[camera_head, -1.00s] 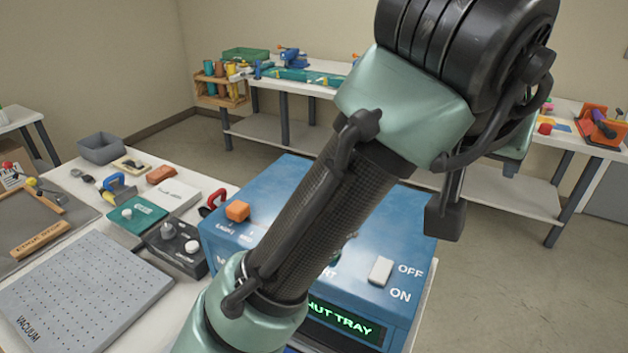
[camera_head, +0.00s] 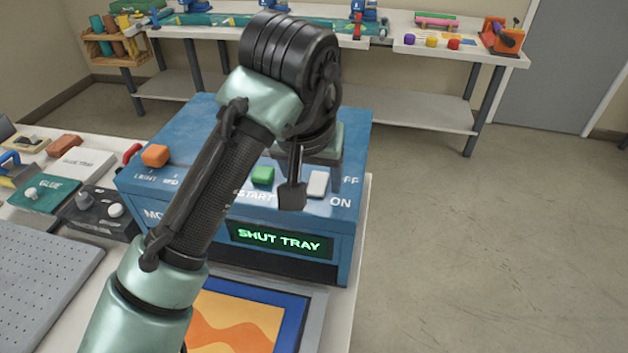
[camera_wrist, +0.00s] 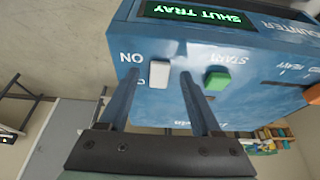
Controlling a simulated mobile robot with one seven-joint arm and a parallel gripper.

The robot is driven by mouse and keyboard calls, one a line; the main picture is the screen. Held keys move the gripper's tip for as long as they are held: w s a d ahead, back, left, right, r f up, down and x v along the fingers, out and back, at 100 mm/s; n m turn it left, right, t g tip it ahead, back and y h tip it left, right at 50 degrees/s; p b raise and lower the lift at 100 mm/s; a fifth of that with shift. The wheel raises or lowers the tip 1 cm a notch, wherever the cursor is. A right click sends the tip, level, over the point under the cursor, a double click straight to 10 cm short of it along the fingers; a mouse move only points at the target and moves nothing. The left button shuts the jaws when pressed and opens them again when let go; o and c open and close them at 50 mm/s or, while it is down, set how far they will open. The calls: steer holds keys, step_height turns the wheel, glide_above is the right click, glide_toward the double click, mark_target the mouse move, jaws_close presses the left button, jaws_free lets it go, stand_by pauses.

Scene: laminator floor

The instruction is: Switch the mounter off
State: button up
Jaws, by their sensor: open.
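The mounter (camera_head: 350,235) is a blue machine with a lit green display (camera_head: 279,240) reading "SHUT TRAY". Its white rocker switch (camera_head: 317,183) is at the right of the sloped top, with ON on the front side and OFF behind, partly hidden by my gripper. I cannot tell which way the rocker is tilted. In the wrist view my gripper (camera_wrist: 159,80) is open and empty, with its two fingers spread on either side of the white switch (camera_wrist: 159,74). I cannot tell whether either finger touches the machine.
A green START button (camera_head: 263,175) is left of the switch, close to one finger. An orange knob (camera_head: 155,155) is further left. A blue-framed orange picture (camera_head: 240,318) lies in front of the mounter. Floor to the right is clear.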

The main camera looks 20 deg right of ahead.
steer(key=shift+x, duration=0.8)
jaws_close()
